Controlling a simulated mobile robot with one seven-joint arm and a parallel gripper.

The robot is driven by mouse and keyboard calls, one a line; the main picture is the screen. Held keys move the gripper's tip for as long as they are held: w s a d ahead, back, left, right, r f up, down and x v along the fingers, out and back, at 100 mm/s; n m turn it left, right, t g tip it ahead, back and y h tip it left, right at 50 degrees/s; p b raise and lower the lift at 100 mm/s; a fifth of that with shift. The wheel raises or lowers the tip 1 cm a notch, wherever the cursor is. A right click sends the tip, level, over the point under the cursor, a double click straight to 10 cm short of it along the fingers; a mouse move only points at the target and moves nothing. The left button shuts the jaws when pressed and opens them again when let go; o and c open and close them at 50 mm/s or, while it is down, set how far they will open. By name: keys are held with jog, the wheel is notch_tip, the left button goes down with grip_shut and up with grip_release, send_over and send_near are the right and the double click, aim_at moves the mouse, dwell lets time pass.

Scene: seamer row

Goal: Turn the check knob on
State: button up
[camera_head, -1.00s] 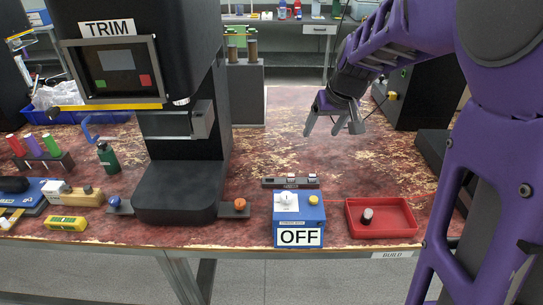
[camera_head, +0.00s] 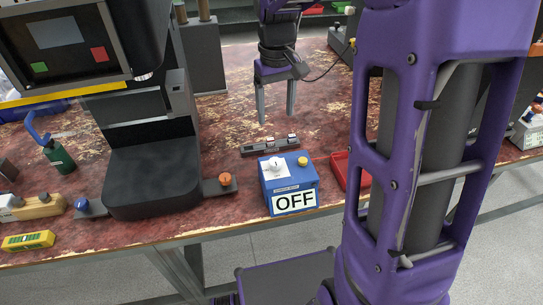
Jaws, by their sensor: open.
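A blue box (camera_head: 289,184) stands near the front edge of the table, with a sign on its front face reading OFF. A white knob (camera_head: 274,163) sits on the left of its top, and a yellow button (camera_head: 303,161) on the right. My gripper (camera_head: 276,116) hangs pointing down, behind and above the box, with its two fingers apart and nothing between them. It is clear of the knob.
A dark strip (camera_head: 268,145) with small switches lies behind the box. A black press-like machine (camera_head: 150,170) stands to the left, with an orange button (camera_head: 225,180) at its base. A red tray (camera_head: 339,169) is partly hidden by my arm.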

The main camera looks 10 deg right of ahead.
aim_at(275, 161)
notch_tip(275, 161, down, 16)
jog(key=b, duration=0.2)
jog(key=shift+b, duration=0.3)
grip_shut()
